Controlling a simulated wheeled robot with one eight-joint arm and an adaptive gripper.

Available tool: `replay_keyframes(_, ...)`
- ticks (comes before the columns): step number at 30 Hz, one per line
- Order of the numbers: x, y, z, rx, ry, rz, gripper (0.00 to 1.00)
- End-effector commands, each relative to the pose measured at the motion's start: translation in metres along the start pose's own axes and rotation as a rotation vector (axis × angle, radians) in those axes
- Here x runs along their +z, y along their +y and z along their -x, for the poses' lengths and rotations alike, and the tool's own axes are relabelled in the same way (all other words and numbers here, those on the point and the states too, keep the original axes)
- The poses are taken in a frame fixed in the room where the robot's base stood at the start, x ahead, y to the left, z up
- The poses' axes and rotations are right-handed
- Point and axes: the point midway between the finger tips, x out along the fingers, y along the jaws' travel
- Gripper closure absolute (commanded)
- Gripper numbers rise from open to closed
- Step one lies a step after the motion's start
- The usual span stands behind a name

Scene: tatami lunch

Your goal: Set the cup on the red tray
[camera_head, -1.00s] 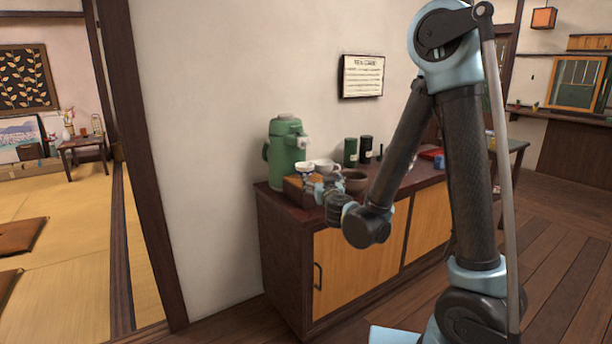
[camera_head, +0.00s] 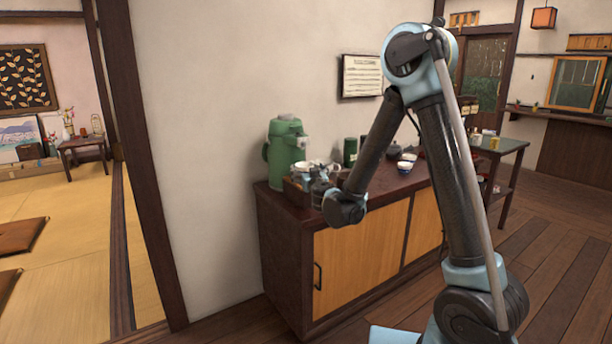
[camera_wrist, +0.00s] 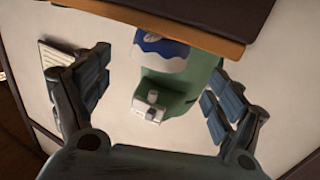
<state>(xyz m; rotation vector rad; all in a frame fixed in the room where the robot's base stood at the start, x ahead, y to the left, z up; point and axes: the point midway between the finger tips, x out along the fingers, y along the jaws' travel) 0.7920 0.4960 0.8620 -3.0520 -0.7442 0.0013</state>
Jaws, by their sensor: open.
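In the wrist view, which is upside down, a white cup (camera_wrist: 164,48) with a blue wave pattern stands against a wooden surface, in front of the green flask. My gripper (camera_wrist: 160,95) is open, its fingers spread wide with nothing between them; the cup lies beyond the gap. In the head view, my gripper (camera_head: 304,176) is small over the left end of the cabinet, at a wooden box, and partly covers the cup there. The red tray cannot be made out now; my arm covers part of the cabinet's right side.
A green flask (camera_head: 286,150) stands close behind the box. A dark green canister (camera_head: 350,152) and white-and-blue cups (camera_head: 405,166) stand further right on the dark cabinet top (camera_head: 385,186). A framed notice (camera_head: 361,76) hangs on the wall behind.

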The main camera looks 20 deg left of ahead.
Motion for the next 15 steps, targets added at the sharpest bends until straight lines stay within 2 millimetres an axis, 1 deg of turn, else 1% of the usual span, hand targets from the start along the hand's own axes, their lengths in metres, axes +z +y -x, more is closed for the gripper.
replay_keyframes(5, 0.000, 0.000, -0.007, 0.000, 0.000, 0.000, 0.13)
replay_keyframes(8, 0.000, 0.001, -0.014, 0.001, 0.000, 0.000, 0.13)
replay_keyframes(15, 0.001, 0.002, -0.046, 0.001, 0.000, 0.000, 0.13)
